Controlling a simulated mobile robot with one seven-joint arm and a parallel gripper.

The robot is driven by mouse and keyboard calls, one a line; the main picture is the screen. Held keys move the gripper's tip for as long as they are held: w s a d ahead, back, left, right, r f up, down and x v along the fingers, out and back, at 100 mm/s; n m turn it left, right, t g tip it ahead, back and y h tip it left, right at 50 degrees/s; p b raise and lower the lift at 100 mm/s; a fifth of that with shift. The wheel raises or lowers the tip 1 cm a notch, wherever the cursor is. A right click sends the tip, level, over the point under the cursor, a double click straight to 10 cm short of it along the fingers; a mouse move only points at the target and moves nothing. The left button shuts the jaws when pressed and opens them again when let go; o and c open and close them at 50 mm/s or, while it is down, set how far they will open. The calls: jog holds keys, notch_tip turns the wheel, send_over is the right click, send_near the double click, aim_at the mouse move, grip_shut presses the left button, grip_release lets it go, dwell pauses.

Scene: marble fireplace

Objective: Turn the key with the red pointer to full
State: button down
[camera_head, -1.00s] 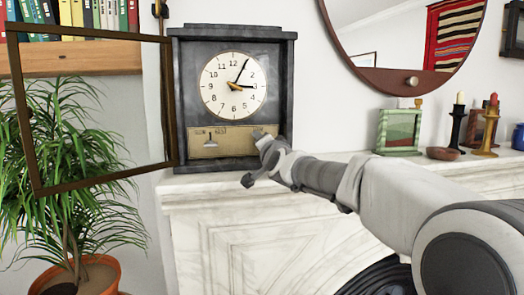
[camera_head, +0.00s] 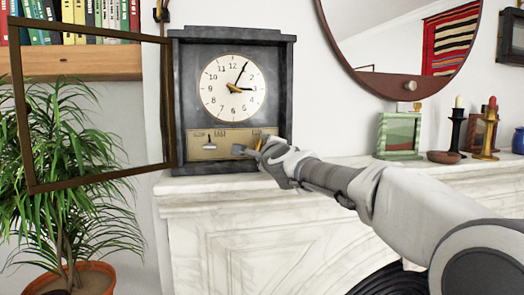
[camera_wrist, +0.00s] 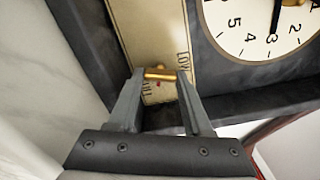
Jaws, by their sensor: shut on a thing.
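The clock (camera_head: 232,88) stands on the marble mantel, with a brass panel (camera_head: 200,152) below its dial. My gripper (camera_head: 249,148) is at the right part of this panel. In the wrist view my gripper (camera_wrist: 160,74) has one finger on each side of a small brass key (camera_wrist: 160,73) and is shut on it. A small red mark (camera_wrist: 158,84) shows beside the key, near the "FULL" lettering (camera_wrist: 146,88). "LOW" lettering (camera_wrist: 182,60) is by the other finger. I cannot tell exactly where the pointer points. In the head view the key is mostly hidden.
A small lever (camera_head: 210,146) sits on the left of the panel. The clock's framed door (camera_head: 22,110) hangs open to the left, before a leafy plant (camera_head: 75,165). A green frame (camera_head: 398,137), a bowl (camera_head: 443,157) and candlesticks (camera_head: 487,135) stand on the mantel at right.

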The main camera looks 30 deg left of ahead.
jog(key=m+b, duration=0.1)
jog(key=m, duration=0.5)
jog(key=shift+f+b, duration=0.2)
jog(key=shift+b, duration=0.1)
jog(key=m+b, duration=0.1)
jog(key=m, duration=0.5)
jog(key=shift+s+a, duration=0.1)
jog(key=shift+r, duration=0.1)
jog(key=shift+c, duration=1.6)
grip_release()
jog(key=shift+b, duration=0.3)
jog(key=b+v, duration=0.6)
jog(key=v, duration=1.1)
jog(key=shift+s, duration=0.2)
